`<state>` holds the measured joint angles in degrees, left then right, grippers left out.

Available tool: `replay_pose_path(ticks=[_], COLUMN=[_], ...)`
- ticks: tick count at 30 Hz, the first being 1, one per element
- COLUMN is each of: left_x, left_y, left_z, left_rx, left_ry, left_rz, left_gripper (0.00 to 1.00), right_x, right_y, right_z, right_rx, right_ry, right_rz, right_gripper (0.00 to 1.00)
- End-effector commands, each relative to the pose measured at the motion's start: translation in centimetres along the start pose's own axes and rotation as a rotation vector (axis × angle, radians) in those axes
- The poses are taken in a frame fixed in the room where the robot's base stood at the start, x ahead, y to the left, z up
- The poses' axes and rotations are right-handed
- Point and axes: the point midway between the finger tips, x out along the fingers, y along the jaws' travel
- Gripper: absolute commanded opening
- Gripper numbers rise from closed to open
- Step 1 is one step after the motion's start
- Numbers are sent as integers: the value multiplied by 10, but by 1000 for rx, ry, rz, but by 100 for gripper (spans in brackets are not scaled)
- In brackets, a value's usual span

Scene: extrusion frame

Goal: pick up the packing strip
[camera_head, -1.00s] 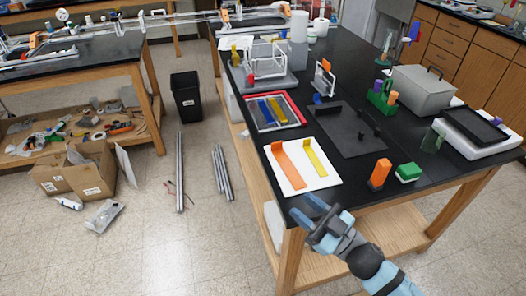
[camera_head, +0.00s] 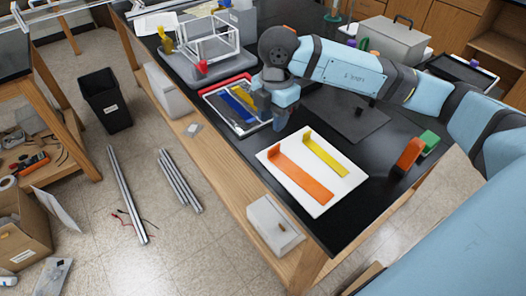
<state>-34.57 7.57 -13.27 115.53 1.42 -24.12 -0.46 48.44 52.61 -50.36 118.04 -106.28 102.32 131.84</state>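No strip is labelled, so I cannot tell which is the packing strip. An orange strip (camera_head: 300,182) and a yellow strip (camera_head: 325,158), each with a raised end, lie on a white board (camera_head: 327,197) on the black bench. A blue strip (camera_head: 238,104) and another yellow strip (camera_head: 245,97) lie in a red-edged tray (camera_head: 222,87) behind it. My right gripper (camera_head: 277,118) points down at the right side of that tray. Its wrist hides part of the tray, and the finger gap does not show clearly. My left gripper is out of view.
A white wire frame (camera_head: 207,40) stands behind the tray. A dark mat (camera_head: 345,118) lies under my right arm. An orange block (camera_head: 409,153) and a green block (camera_head: 428,142) stand on the right. A grey lidded box (camera_head: 392,38) is at the back.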

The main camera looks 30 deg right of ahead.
Motion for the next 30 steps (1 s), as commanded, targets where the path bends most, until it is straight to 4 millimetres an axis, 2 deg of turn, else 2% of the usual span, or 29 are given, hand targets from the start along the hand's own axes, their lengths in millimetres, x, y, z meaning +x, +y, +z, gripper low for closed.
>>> replay_pose_path(ticks=[1,5,15,23,30], left_x=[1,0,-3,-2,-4], left_y=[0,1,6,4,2], left_z=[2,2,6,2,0], left_rx=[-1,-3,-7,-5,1], left_ry=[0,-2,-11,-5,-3], left_rz=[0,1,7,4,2], left_gripper=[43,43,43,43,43], right_x=[-3,2,64,84,118], right_y=[0,0,2,3,9], right_z=[8,16,20,22,32], right_rx=[27,59,57,56,56], right_ry=[-37,-72,-68,-67,-67], right_rz=[5,5,4,6,4], right_gripper=[36,36,36,36,36])
